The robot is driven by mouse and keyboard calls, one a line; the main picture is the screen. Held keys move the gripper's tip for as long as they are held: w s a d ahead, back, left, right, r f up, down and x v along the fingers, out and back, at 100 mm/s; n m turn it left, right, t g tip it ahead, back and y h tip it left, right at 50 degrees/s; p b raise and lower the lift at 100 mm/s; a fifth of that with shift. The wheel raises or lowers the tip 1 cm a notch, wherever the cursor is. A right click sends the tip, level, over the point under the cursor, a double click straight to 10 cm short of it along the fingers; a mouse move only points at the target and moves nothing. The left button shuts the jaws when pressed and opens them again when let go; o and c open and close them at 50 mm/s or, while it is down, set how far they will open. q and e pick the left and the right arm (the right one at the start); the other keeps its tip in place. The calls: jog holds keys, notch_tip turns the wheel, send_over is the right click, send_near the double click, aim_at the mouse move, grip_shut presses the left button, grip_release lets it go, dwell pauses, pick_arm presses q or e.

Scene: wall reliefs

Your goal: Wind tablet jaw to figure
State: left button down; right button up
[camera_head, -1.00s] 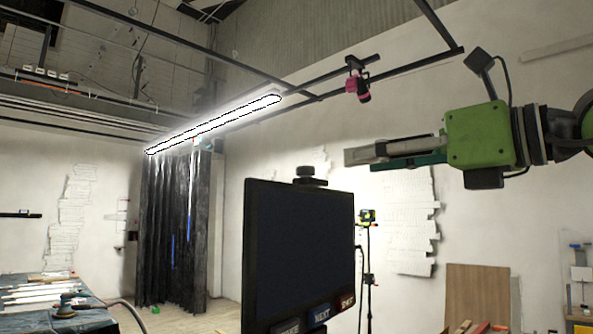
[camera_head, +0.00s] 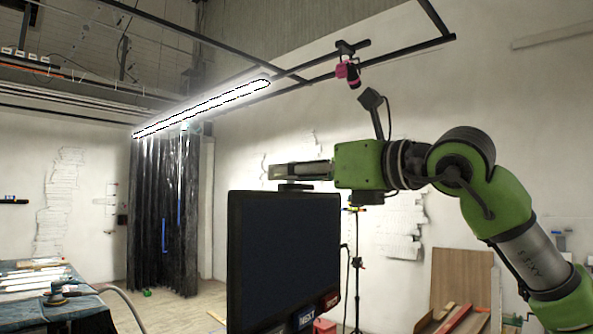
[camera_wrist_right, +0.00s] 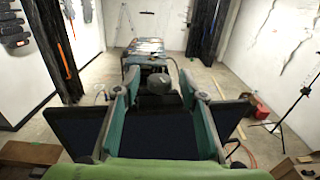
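A dark tablet (camera_head: 285,262) with labelled buttons along its lower edge stands at the lower middle of the head view. A dark knob (camera_head: 295,187) sits on its top edge, partly hidden by my right gripper (camera_head: 274,171). In the right wrist view, the gripper (camera_wrist_right: 160,78) is open, with one finger on each side of the knob (camera_wrist_right: 160,84). A gap shows between the knob and each finger. The tablet (camera_wrist_right: 158,133) lies below, behind the fingers. No figure or scale can be made out. My left gripper is not in view.
A pink device (camera_head: 349,71) hangs from the black overhead frame. A workbench (camera_head: 50,290) with tools is at the left, before a dark curtain (camera_head: 165,220). A thin tripod (camera_head: 357,265) stands behind the tablet. A wooden panel (camera_head: 460,280) leans at the right.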

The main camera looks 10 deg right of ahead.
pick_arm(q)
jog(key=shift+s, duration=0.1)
pick_arm(e)
grip_shut()
jog(key=h+b, duration=0.1)
jog(key=m+t+h+b, duration=0.1)
jog(key=b, duration=0.1)
jog(key=shift+s+a+f, duration=0.1)
jog(key=shift+a+f, duration=0.1)
jog(key=shift+f, duration=0.05)
jog(key=shift+r+m+t+h+b, duration=0.15)
jog(key=shift+m+t+h+b, duration=0.2)
jog(key=shift+m+h, duration=0.2)
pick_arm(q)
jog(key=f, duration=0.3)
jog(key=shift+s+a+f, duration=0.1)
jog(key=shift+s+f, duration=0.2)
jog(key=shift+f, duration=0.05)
pick_arm(e)
grip_release()
jog(key=shift+r, duration=0.1)
jog(key=shift+s+d, duration=0.1)
